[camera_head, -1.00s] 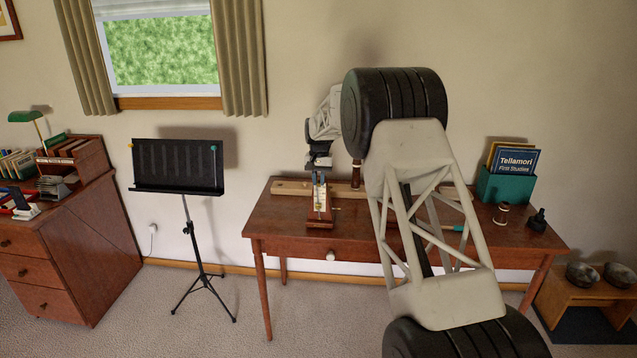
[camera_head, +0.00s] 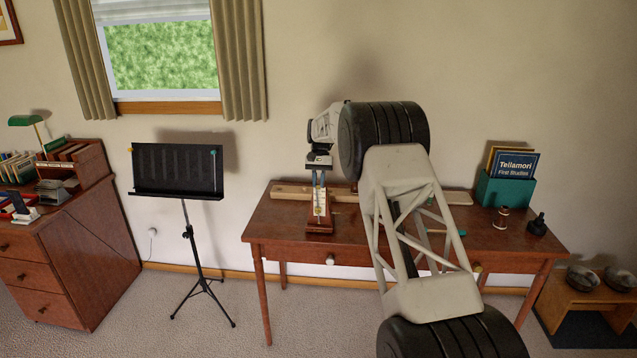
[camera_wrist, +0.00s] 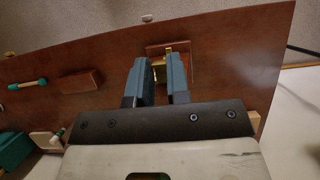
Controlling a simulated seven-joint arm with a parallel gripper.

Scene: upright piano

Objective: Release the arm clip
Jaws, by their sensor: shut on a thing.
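A wooden metronome (camera_head: 319,225) with a pale scale face stands upright on the brown table (camera_head: 275,225), left of its middle. My gripper (camera_head: 319,186) points down at its top from above and behind. In the wrist view its two fingers (camera_wrist: 160,82) straddle a small brass part (camera_wrist: 159,68) of the metronome and are shut on it. I cannot tell whether this part is the arm or its clip. The fingers hide part of the metronome's front there.
A pale wooden plank (camera_head: 290,191) lies behind the metronome. A teal box (camera_head: 500,191) with books, a spool (camera_head: 501,217) and a black bottle (camera_head: 537,224) stand at the right. A music stand (camera_head: 178,169) is left of the table. My forearm hides the table's middle.

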